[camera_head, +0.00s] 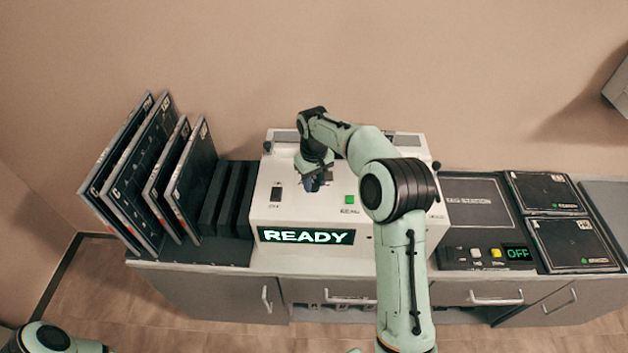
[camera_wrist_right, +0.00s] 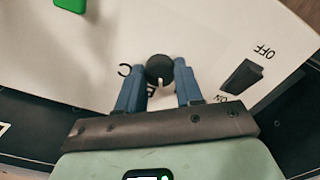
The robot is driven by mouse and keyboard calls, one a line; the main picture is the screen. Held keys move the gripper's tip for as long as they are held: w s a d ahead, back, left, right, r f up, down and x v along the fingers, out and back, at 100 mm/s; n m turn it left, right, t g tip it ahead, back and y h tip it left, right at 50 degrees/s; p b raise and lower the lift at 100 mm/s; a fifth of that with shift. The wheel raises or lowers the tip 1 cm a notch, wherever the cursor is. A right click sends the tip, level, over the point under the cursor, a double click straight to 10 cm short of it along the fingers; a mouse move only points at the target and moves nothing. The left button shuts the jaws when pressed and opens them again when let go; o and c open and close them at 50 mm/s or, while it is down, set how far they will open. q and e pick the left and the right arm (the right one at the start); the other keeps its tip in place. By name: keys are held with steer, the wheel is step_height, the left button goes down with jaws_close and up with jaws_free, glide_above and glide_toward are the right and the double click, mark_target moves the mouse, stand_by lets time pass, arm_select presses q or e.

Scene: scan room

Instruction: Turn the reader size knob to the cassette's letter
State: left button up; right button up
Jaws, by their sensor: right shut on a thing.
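The reader (camera_head: 268,205) is a white box on the counter, and its front display reads READY. My right gripper (camera_head: 315,181) is over its top, pointing down. In the right wrist view its blue fingers (camera_wrist_right: 158,72) are shut on the black size knob (camera_wrist_right: 158,67), one on each side. A pale pointer mark on the knob faces the gripper's base, close to a partly hidden letter that looks like B. A letter C shows left of the knob. Cassettes (camera_head: 150,140) stand in a rack on the left; one bears what looks like a C. My left gripper is out of view.
An ON/OFF rocker switch (camera_wrist_right: 241,77) sits beside the knob, and a green button (camera_head: 349,199) lies on the reader's top. To the right are a tag station (camera_head: 475,203) with an OFF display (camera_head: 517,254) and flat cassettes (camera_head: 573,243). Empty rack slots (camera_head: 228,200) adjoin the reader's left side.

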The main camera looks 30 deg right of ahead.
mark_target(314, 184)
steer(key=n, duration=0.7)
stand_by(0.6)
steer(key=o, duration=1)
steer(key=shift+o, duration=0.2)
step_height(314, 184, up, 14)
steer(key=shift+f, duration=0.25)
